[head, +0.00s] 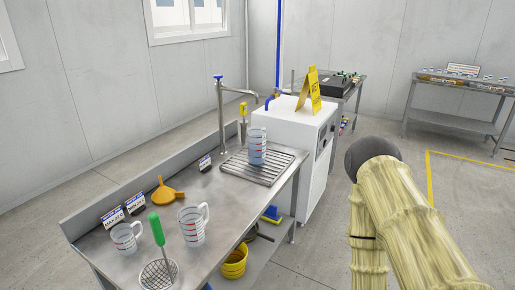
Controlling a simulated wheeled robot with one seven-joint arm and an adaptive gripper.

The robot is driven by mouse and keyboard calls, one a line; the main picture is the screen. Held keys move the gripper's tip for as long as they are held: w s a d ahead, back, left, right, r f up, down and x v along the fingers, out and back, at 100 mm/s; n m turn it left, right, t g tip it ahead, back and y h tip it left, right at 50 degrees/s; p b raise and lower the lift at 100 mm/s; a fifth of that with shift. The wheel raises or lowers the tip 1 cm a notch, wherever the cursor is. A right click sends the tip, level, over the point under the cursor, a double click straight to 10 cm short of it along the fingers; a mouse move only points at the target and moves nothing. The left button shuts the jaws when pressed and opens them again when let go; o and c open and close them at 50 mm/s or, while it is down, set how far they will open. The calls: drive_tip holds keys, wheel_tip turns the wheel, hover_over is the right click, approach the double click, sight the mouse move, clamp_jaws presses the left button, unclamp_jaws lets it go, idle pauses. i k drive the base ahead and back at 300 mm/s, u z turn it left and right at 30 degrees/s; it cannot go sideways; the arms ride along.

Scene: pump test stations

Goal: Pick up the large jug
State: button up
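Three clear measuring jugs with red and blue markings are on the steel bench in the head view. One jug (257,147) stands on the drain grate below the tap and looks tall and bluish. A second jug (192,226), with its handle to the right, stands at the bench's middle front. A third, smaller-looking jug (124,239) stands to its left by the label cards. The grate jug looks largest for its distance, but I cannot be sure. My arm, in a pale yellow cover, fills the lower right, away from the jugs. My gripper is not in view.
On the steel bench (160,212) are an orange funnel (164,192), a green-handled wire strainer (157,240) and a tall tap (221,115). A white cabinet (290,135) with a yellow sign (312,88) adjoins it. A yellow bucket (234,262) sits below. Floor at right is clear.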

sight(256, 136)
drive_tip(key=k, duration=0.65)
drive_tip(key=z, duration=0.8)
drive_tip(key=i, duration=1.55)
drive_tip(key=u, duration=0.2)
